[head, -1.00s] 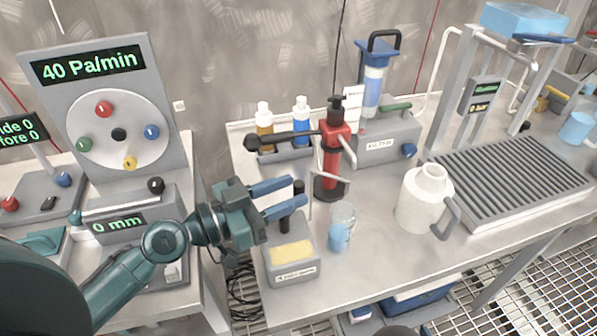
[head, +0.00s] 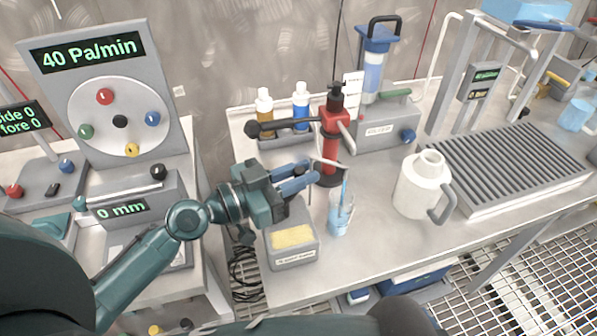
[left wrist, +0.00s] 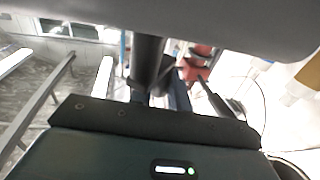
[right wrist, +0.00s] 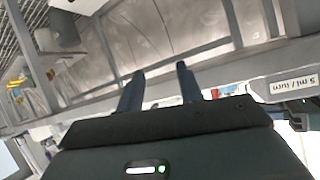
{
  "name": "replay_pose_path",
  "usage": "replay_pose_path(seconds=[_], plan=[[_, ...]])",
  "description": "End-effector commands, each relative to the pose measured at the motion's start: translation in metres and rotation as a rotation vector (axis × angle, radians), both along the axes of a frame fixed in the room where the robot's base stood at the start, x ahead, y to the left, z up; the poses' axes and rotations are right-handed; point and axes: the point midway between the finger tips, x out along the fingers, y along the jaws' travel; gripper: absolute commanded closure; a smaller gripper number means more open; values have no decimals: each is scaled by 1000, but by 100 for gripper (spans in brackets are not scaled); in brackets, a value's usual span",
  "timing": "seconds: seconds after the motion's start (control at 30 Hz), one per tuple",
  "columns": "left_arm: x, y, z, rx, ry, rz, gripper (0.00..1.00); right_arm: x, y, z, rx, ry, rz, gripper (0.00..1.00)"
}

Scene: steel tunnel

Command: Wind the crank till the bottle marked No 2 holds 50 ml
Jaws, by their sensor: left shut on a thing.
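My left gripper (head: 308,177) is shut on a dark upright handle, seen as a black cylinder (left wrist: 147,65) in the left wrist view. This is above a grey block with a yellow top (head: 292,238). A red pump (head: 332,150) with a black-knobbed lever stands just beyond the fingers. Below its spout, a clear glass (head: 341,218) holds blue liquid, and a blue streak rises above it. A brown bottle (head: 264,108) and a blue bottle (head: 301,110) stand in a rack; no No 2 mark is readable. My right gripper (right wrist: 160,80) is open and empty.
A white jug (head: 418,185) stands right of the glass, beside a ribbed grey tray (head: 510,165). A grey box with a green handle (head: 382,130) is behind. A "5 ml / turn" label (right wrist: 295,85) shows in the right wrist view.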

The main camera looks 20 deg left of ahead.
Motion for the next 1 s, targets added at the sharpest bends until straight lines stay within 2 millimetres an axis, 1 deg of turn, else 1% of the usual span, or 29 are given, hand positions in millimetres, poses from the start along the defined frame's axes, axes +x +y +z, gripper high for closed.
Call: replay_pose_path(seconds=[0.17, 0.3, 0.37, 0.6, 0.77, 0.93, 0.97, 1.0], plan=[[2, 2, -1, 0, -3, 2, 100, 0, 0, -3, 0, 0, 0, 64], [3, 1, -4, -1, -10, -35, 100, 2, 0, -16, 8, -14, -3, 64], [2, 0, -5, -1, -12, -59, 100, 2, -1, -19, 15, -30, -9, 64], [0, -4, -1, -2, -7, -126, 100, -4, -6, -14, 43, -76, -28, 64], [-1, -4, 2, -3, -2, -134, 100, -4, -9, -10, 45, -86, -35, 64], [-1, -4, 2, -3, -2, -134, 100, -4, -9, -9, 44, -85, -36, 64], [-1, -4, 2, -3, -2, -134, 81, -4, -9, -10, 43, -84, -36, 64], [-1, -4, 2, -3, -2, -135, 77, -4, -9, -10, 43, -83, -36, 64]])
